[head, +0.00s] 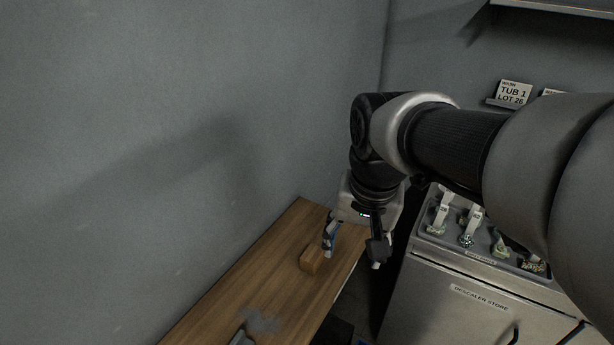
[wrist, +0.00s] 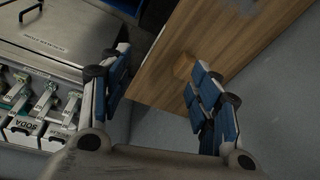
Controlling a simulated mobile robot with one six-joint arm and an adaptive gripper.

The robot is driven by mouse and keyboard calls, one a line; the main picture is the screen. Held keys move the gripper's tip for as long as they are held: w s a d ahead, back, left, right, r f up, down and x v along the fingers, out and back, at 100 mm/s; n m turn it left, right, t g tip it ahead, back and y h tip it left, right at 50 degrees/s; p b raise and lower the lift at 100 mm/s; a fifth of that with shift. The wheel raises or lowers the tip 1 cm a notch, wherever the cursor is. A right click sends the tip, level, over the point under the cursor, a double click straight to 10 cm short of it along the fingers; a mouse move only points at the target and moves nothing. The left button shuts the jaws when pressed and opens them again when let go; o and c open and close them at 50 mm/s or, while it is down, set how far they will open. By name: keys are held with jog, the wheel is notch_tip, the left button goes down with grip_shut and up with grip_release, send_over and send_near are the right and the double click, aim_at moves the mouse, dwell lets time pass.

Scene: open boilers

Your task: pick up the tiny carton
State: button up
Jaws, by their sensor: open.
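The tiny carton (head: 312,260) is a small brown box on the wooden table, near its far end. My gripper (head: 352,250) is open and empty, pointing down over the table's right edge. In the head view one finger is close to the carton's right side; I cannot tell whether it touches there. The wrist view shows both blue-padded fingers (wrist: 157,82) spread wide, with the carton to the right of the middle.
The wooden table (head: 270,262) runs along a grey wall. A grey object (head: 241,338) lies near its front. Right of a floor gap stands a metal cabinet (head: 470,285) marked "DESCALER STORE", with several handled containers on top. A "TUB 1 LOT 26" sign (head: 513,93) is on the wall behind.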

jog(key=w+a+r+m+g+p, duration=0.1)
jog(key=w+a+p, duration=0.2)
jog(key=w, duration=0.4)
jog(key=m+g+p, duration=0.1)
jog(key=m+p, duration=0.1)
jog(key=p, duration=0.1)
send_over(312, 254)
notch_tip(312, 254, down, 3)
notch_tip(312, 254, down, 17)
jog(key=b, duration=0.4)
jog(key=shift+w+f+b, duration=0.1)
jog(key=shift+f+b, duration=0.1)
jog(key=shift+b, duration=0.1)
jog(key=shift+r, duration=0.1)
jog(key=shift+c, duration=0.6)
jog(key=c, duration=0.7)
